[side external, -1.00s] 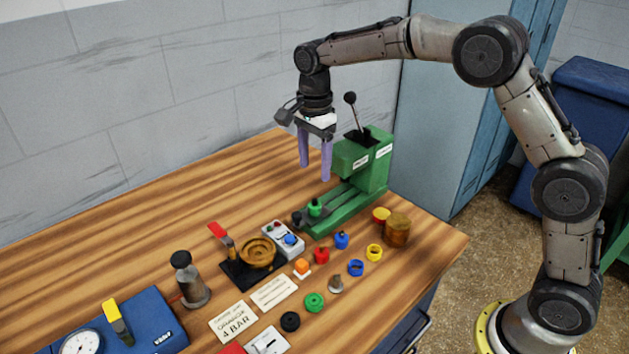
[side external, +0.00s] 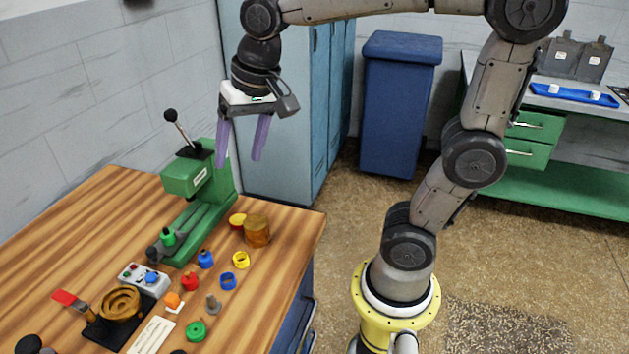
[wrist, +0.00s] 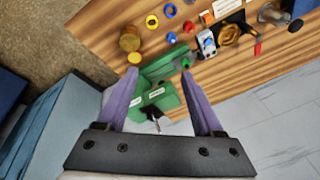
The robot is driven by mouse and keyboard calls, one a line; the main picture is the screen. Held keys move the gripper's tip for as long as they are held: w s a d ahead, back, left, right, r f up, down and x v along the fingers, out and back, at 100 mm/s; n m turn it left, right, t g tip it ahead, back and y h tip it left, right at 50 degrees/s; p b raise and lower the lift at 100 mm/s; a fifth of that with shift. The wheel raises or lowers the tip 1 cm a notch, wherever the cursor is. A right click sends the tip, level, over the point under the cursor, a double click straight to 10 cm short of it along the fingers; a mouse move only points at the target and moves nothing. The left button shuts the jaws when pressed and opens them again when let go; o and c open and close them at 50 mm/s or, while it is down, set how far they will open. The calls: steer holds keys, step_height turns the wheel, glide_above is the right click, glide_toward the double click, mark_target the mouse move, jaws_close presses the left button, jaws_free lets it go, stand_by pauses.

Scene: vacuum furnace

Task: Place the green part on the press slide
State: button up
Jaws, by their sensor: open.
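A small green knobbed part (side external: 168,236) stands upright at the front end of the slide (side external: 190,225) of the green press (side external: 186,175). It also shows in the wrist view (wrist: 185,62), by the right fingertip in the picture. A separate green ring (side external: 196,331) lies on the table toward the front. My gripper (side external: 240,161) is open and empty, its purple fingers pointing down. It is in the air beside the press head, well above the table and apart from the green part. In the wrist view the press lies between the fingers (wrist: 158,74).
An amber jar (side external: 257,231) and a yellow lid (side external: 238,220) stand right of the press. A red part (side external: 190,281), a blue part (side external: 206,259) and rings lie in front. The press lever (side external: 178,125) sticks up. A control box (side external: 145,279) stands near the slide.

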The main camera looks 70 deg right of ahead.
steer(key=s+f+n+t, duration=0.1)
steer(key=s+f+n, duration=0.1)
steer(key=s, duration=0.4)
steer(key=s+d+f+n+t, duration=0.1)
steer(key=s+f+n, duration=0.1)
steer(key=s+n, duration=0.3)
steer(key=shift+s+f, duration=0.3)
steer(key=shift+s, duration=0.6)
